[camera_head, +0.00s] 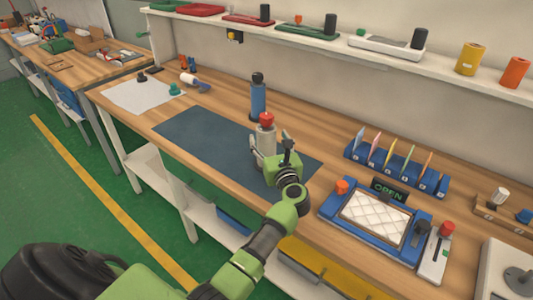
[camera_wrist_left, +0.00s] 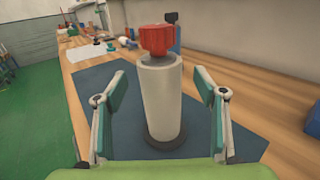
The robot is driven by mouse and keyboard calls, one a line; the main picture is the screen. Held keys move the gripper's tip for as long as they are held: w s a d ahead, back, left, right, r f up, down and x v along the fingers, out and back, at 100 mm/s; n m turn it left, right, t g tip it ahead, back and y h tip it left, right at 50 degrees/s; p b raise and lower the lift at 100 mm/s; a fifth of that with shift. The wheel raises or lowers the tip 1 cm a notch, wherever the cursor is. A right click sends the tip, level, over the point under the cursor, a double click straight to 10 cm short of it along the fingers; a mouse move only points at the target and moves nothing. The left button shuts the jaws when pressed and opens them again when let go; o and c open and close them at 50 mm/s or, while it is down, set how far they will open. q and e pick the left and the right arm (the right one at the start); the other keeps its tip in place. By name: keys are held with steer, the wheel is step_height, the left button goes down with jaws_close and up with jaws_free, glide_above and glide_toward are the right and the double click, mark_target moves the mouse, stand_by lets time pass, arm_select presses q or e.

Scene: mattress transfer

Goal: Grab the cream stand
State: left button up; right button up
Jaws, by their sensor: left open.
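The cream stand (camera_head: 266,139) is an upright pale cylinder with a dark base and a red top, standing on the dark blue mat (camera_head: 205,138). In the left wrist view the stand (camera_wrist_left: 159,95) rises between the two fingers, its red top (camera_wrist_left: 157,39) above them. My left gripper (camera_head: 270,150) is at the stand, with a finger on either side of it; in the left wrist view the gripper (camera_wrist_left: 160,105) is open, with gaps between fingers and stand. My right gripper is not in view.
A blue bottle-like stand (camera_head: 258,98) with a black top stands just behind. To the right are a blue tray (camera_head: 412,263) with a white quilted pad (camera_head: 375,217) and a blue rack (camera_head: 355,155) of coloured cards. A shelf runs along the wall. The mat's left part is clear.

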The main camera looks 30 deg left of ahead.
mark_target(267, 130)
arm_select(q)
steer(key=x, duration=0.4)
steer(key=shift+w+a+r+b, duration=0.1)
steer(key=shift+a+r+b, duration=0.05)
steer(key=shift+b, duration=0.15)
steer(key=shift+c, duration=1.4)
jaws_close()
steer(key=shift+r, duration=0.2)
